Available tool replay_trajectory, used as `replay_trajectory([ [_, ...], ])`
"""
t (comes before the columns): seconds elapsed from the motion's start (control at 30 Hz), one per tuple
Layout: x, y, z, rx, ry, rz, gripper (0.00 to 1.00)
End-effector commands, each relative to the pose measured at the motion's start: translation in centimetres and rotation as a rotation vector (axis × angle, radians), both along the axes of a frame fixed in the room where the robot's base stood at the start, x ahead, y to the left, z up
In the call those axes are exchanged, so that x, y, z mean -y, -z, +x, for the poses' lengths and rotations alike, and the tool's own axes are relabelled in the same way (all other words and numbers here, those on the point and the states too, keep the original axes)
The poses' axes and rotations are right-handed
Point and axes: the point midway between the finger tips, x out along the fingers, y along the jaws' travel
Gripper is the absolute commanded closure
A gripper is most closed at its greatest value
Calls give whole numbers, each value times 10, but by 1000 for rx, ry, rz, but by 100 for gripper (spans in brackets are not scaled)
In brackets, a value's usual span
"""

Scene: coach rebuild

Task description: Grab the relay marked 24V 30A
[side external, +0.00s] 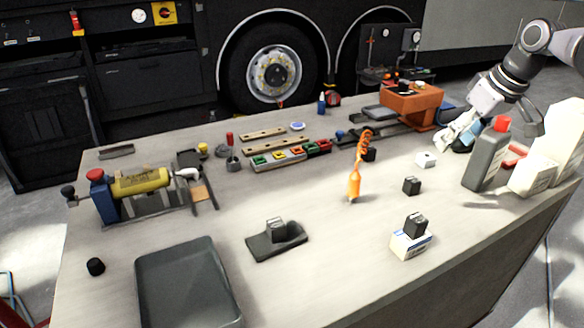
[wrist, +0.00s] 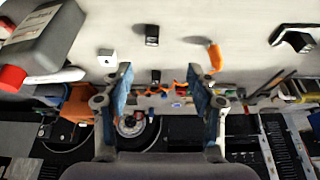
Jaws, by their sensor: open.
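Several small dark relay-like blocks stand on the table; no 24V 30A marking is readable on any. One dark block (side external: 411,186) stands alone right of centre. Another dark block (side external: 415,225) sits on a white and blue box (side external: 410,244). A grey-black block (side external: 276,230) sits on a dark pad (side external: 262,247). A white block (side external: 426,160) lies nearer my gripper (side external: 458,134). In the wrist view the white block (wrist: 107,57) and one dark block (wrist: 152,36) lie beyond my gripper (wrist: 160,88), which is open and empty, above the table's right side.
A grey bottle with a red cap (side external: 487,155) and white jugs (side external: 553,150) stand close beside my gripper. An orange coiled-cord tool (side external: 354,183) stands mid-table. A grey tray (side external: 188,285) is front left. The table's front middle has free room.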

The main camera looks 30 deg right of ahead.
Motion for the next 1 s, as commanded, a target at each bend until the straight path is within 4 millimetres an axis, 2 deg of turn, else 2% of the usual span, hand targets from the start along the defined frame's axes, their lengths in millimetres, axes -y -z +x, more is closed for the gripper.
replay_trajectory([
  [0.03,3,0,19,1,8,-1,41],
  [0.27,13,12,96,7,59,-2,41],
  [0.5,18,43,174,17,111,-1,41],
  [0.6,18,58,199,21,130,-1,41],
  [0.73,18,73,221,25,146,-1,41],
  [1.0,19,96,239,27,156,0,41],
])
